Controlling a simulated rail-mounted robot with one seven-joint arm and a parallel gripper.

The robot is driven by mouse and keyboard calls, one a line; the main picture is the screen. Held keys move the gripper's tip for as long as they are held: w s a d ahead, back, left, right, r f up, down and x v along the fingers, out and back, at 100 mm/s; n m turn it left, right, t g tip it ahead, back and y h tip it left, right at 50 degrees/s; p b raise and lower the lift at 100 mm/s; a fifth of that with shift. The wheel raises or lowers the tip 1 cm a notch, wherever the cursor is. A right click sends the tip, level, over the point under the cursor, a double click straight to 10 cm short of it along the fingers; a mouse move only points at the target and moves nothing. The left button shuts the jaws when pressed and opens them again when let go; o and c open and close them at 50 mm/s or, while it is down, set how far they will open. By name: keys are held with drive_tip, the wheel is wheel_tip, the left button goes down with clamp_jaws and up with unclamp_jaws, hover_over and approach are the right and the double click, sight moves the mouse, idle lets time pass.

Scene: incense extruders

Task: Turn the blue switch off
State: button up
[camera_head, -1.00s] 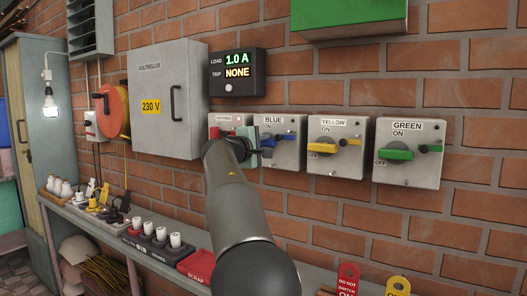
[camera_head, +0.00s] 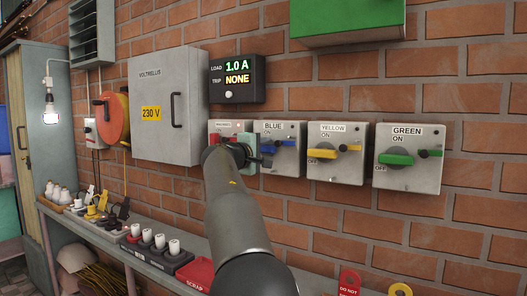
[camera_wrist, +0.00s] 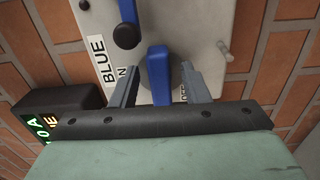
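The blue switch (camera_head: 287,161) is a grey wall box labelled BLUE, between the mostly hidden box at its left and the yellow switch. In the wrist view its blue handle (camera_wrist: 158,75) stands out from the box face. My gripper (camera_wrist: 157,82) is open, with one finger on each side of this handle and visible gaps between. A second blue piece with a black knob (camera_wrist: 127,36) sits beside it on the box. Part of the OFF lettering is hidden behind a finger. In the head view my gripper (camera_head: 264,160) covers the box's left part.
The yellow switch (camera_head: 336,172) and green switch (camera_head: 408,177) are at the right. A display (camera_head: 238,90) above reads 1.0 A and NONE. A grey cabinet (camera_head: 168,65) hangs at the left. A shelf (camera_head: 125,250) below holds sockets, plugs and a red scrap bin (camera_head: 197,275).

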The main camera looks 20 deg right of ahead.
drive_tip(key=b+v, duration=0.3)
drive_tip(key=v, duration=1.4)
drive_tip(key=shift+s, duration=0.3)
drive_tip(key=shift+a, duration=0.1)
drive_tip(key=s+d+f+g+y+p, duration=0.3)
drive_tip(key=s+f+y+p, duration=0.1)
drive_tip(key=f+p, duration=0.3)
drive_tip(key=s+a+f+m+g+y+p, duration=0.2)
drive_tip(key=s+f, duration=0.4)
drive_tip(key=s, duration=0.4)
drive_tip(key=s+a+f+m+g+y+p, duration=0.2)
drive_tip(key=s+a+f+y+p, duration=0.3)
drive_tip(key=s, duration=0.5)
drive_tip(key=s+a+f+m+g+y+p, duration=0.2)
drive_tip(key=s+f+p, duration=0.4)
drive_tip(key=s, duration=0.5)
drive_tip(key=shift+a+f+g+y, duration=0.3)
drive_tip(key=shift+a+f+y, duration=0.45)
drive_tip(key=shift+y, duration=0.35)
drive_tip(key=shift+r, duration=0.1)
